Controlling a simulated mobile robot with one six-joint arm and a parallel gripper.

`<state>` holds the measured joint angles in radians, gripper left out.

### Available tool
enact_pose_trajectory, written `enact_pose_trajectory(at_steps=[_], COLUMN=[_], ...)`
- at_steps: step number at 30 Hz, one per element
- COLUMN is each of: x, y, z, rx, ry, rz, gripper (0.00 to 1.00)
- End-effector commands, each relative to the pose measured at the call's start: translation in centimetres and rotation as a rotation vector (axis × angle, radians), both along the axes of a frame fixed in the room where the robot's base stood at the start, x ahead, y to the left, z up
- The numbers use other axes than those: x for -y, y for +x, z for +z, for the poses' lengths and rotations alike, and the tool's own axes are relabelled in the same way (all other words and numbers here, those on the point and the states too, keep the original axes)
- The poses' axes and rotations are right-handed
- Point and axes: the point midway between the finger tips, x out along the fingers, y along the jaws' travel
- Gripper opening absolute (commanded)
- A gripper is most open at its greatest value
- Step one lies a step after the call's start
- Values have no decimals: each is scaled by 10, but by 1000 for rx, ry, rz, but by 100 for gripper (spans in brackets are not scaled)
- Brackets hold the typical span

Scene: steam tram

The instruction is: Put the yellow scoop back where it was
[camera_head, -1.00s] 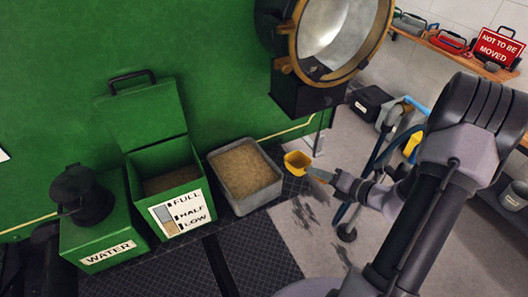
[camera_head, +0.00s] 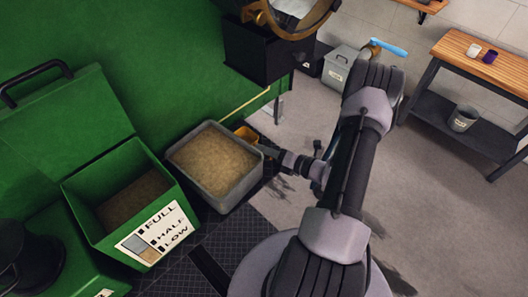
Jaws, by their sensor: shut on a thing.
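The yellow scoop (camera_head: 246,133) shows just past the right rim of the grey tub, partly hidden by the tub and my gripper. My gripper (camera_head: 269,152) is shut on the scoop and points left, close to the tub's right corner. The grip itself is small and partly hidden. The grey tub (camera_head: 242,188) holds a sandy brown material almost to its rim. I cannot tell whether the scoop touches the tub or the floor.
A green open-lidded box (camera_head: 97,222) with a FULL, HALF, LOW label stands left of the tub. A dark lamp housing (camera_head: 255,58) hangs above and behind the scoop. A wooden bench (camera_head: 478,62) stands at the right. The grey floor between is mostly clear.

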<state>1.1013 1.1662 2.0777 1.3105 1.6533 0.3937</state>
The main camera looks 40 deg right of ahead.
Motion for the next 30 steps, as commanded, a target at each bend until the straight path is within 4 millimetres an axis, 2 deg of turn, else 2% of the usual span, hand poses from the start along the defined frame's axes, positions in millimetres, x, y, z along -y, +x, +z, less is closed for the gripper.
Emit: enact_pose_trajectory(at_steps=[8,9,11,12,22,26,30], x=[1,0,0,0,1,7,16], y=[0,0,0,0,-1,-22,-54], z=[-2,-1,0,0,4,9,17], rx=[-1,-1,-1,-1,-1,-2,-2], ry=[-1,-1,-1,-1,-2,1,-1], rz=[0,0,0,0,-2,-5,-6], gripper=[0,29,41,43,43,43,43])
